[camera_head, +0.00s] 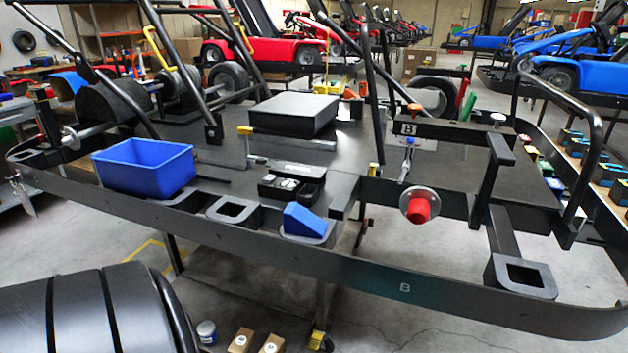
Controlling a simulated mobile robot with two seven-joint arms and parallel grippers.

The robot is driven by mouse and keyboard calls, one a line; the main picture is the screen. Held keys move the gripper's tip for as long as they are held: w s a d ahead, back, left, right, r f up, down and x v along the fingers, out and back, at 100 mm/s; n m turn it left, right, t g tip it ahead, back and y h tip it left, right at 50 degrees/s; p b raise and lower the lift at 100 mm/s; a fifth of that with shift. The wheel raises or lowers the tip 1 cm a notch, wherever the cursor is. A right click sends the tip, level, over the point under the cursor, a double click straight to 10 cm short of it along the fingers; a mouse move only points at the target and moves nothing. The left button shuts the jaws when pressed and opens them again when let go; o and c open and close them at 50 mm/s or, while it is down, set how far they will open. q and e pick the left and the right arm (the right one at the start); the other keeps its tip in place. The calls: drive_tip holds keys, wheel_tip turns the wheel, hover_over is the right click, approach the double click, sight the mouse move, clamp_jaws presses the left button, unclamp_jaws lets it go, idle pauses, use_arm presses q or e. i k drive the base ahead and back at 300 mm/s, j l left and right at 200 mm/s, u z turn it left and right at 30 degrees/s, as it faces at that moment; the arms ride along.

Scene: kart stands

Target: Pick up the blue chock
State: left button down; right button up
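The blue chock (304,221) is a small wedge near the middle of the view. It sits in or on a black square holder (325,237) along the near edge of the black kart stand, with its sloped side showing. Its lower part is hidden by the holder. Neither of my grippers is in view, and nothing touches the chock.
A blue bin (145,167) stands to the left. An empty square holder (234,210) is beside the chock, and a black tray (293,184) lies behind it. A red-capped hub (420,206) and upright bars are to the right. Dark tyre-like rolls (85,315) fill the lower left.

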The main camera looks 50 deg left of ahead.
sight(297, 221)
drive_tip(key=u, duration=1.75)
